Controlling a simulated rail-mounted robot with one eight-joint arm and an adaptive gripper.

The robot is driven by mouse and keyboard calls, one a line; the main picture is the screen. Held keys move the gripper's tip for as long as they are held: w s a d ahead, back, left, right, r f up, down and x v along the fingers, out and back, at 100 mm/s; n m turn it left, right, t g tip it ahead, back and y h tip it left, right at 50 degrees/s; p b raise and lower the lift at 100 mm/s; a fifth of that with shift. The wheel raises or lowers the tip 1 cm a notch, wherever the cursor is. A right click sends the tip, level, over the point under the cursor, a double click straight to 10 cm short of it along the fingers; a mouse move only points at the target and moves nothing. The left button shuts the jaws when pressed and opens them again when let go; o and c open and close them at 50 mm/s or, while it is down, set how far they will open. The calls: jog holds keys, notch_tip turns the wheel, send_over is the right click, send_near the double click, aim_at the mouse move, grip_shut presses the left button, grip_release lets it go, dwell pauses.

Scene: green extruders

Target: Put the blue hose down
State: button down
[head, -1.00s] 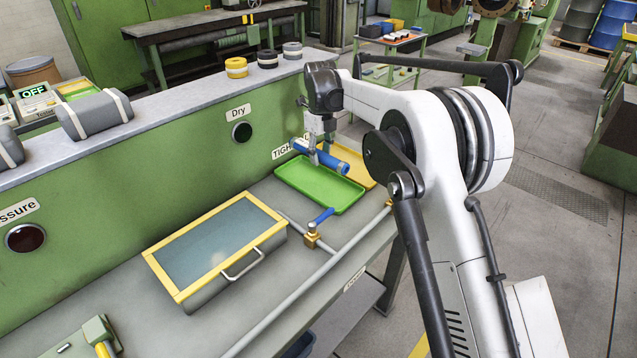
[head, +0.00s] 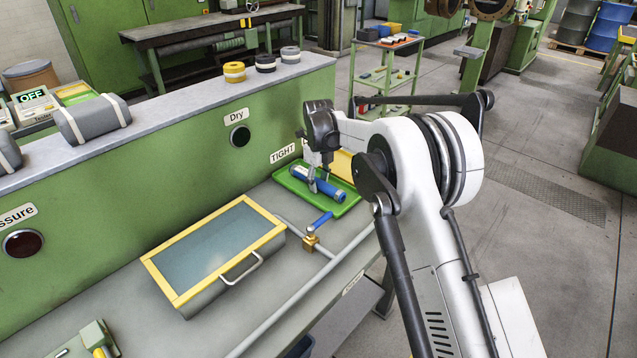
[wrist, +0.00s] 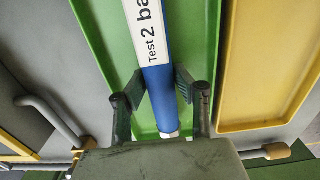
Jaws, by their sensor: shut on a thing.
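The blue hose (head: 326,192) is a short blue cylinder with a white label reading "Test 2 ba…" in the wrist view (wrist: 161,85). My gripper (head: 312,184) is shut on it, with one finger on each side near one end in the wrist view (wrist: 157,84). The hose lies lengthwise over the green tray (head: 338,213), within its rims in the head view. I cannot tell whether it touches the tray floor. The green tray shows on both sides of the hose in the wrist view (wrist: 199,40).
A yellow tray (head: 343,164) is beside the green one, partly hidden by my arm. The green wall panel with the "TIGHT" label (head: 283,154) stands behind. A pipe with a blue-handled valve (head: 320,220) and a yellow-framed glass lid (head: 215,250) are nearby on the bench.

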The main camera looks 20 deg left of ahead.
aim_at(319, 179)
jog(key=shift+f, duration=0.15)
jog(key=c, duration=1.3)
grip_release()
jog(key=shift+c, duration=0.2)
notch_tip(319, 179, up, 12)
jog(key=shift+r, duration=0.2)
